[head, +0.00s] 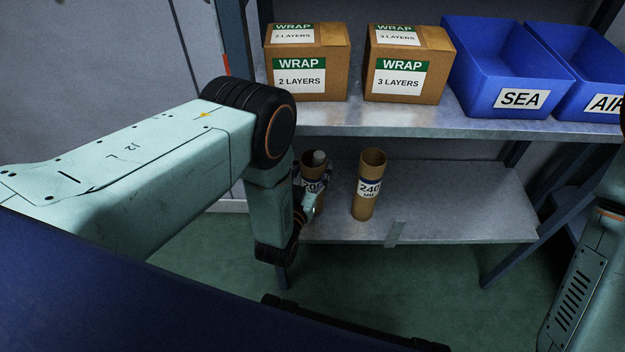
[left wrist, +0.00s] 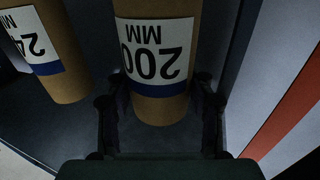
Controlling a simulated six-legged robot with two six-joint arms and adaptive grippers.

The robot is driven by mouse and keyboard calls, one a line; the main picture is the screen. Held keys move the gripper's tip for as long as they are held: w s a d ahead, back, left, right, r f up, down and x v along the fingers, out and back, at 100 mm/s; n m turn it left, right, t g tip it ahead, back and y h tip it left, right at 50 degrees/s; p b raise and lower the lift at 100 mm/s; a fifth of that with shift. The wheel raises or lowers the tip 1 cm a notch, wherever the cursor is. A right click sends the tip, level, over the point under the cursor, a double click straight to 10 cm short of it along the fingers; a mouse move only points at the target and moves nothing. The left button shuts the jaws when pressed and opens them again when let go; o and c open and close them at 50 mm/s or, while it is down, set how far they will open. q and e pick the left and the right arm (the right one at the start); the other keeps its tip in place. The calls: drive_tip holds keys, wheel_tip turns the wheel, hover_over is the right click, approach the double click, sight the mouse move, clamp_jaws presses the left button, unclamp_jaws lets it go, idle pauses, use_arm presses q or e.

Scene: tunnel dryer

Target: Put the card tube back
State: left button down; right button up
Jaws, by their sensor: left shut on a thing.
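A brown card tube labelled 200 MM (left wrist: 159,98) is between the fingers of my left gripper (left wrist: 160,108) in the left wrist view. In the head view this tube (head: 313,158) is at the left end of the lower shelf, partly hidden by my left gripper (head: 308,200). The left gripper is shut on it. The tube looks upright; I cannot tell whether its base touches the shelf. A second card tube, labelled 240 (head: 369,185), stands upright to its right and also shows in the left wrist view (left wrist: 62,85). My right gripper is out of view.
The lower metal shelf (head: 460,200) is clear to the right of the tubes. The upper shelf (head: 400,126) carries two WRAP boxes (head: 308,62) (head: 408,65) and blue SEA (head: 500,70) and AIR (head: 590,65) bins. A shelf post (head: 234,45) stands close at the left.

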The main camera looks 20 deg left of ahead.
sight(309, 185)
use_arm(q)
wheel_tip(309, 185, down, 3)
drive_tip(key=shift+f+b, duration=0.1)
drive_tip(key=shift+b, duration=0.5)
drive_tip(key=c, duration=0.8)
unclamp_jaws()
drive_tip(key=shift+o, duration=0.2)
drive_tip(key=shift+r, duration=0.2)
drive_tip(key=s+p, duration=0.3)
drive_tip(key=s, duration=0.9)
drive_tip(key=shift+a+p, duration=0.2)
drive_tip(key=shift+p, duration=0.2)
drive_tip(key=shift+f, duration=0.1)
